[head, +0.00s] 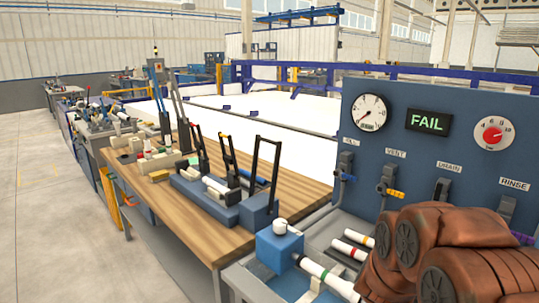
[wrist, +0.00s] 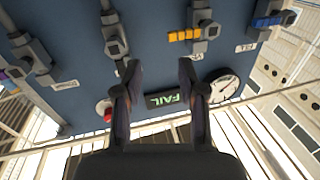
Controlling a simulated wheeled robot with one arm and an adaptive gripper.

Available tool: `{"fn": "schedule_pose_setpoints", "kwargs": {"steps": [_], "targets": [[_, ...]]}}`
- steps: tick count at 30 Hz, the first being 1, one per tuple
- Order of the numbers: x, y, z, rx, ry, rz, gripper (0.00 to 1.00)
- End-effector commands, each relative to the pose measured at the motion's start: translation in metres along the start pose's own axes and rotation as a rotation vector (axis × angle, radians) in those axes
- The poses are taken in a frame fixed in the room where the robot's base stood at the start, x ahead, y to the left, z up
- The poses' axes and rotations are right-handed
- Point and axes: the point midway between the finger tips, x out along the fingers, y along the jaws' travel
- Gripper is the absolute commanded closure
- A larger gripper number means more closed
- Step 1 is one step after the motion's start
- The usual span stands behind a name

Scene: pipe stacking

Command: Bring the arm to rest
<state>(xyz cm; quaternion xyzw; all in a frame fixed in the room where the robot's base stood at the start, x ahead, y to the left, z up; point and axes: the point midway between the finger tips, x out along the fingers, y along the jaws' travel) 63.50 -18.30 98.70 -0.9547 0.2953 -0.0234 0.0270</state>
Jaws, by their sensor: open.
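My gripper (wrist: 160,72) shows in the wrist view with its two dark fingers spread apart and nothing between them. The fingers point toward the blue panel (wrist: 75,95), which appears upside down there. My brown jointed arm (head: 450,255) is folded at the lower right of the head view, in front of the same panel (head: 440,110). The gripper cannot be made out in the head view. The panel's display (head: 429,120) reads FAIL in green, and it also shows between the fingers in the wrist view (wrist: 168,98).
The panel carries a white gauge (head: 369,112), a red-centred gauge (head: 493,133) and several valves. Below it, a blue block (head: 279,247) joins a white pipe (head: 325,277), near my arm. A wooden bench (head: 150,205) holds clamps at left. The floor (head: 45,200) is clear at far left.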

Motion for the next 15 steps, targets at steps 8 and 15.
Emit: {"fn": "schedule_pose_setpoints", "kwargs": {"steps": [8,15], "targets": [[-0.042,-0.048,0.013,0.037,-0.311,-0.172,0.59],[-0.103,-0.074,0.023,0.013,-0.575,-0.307,0.59]]}}
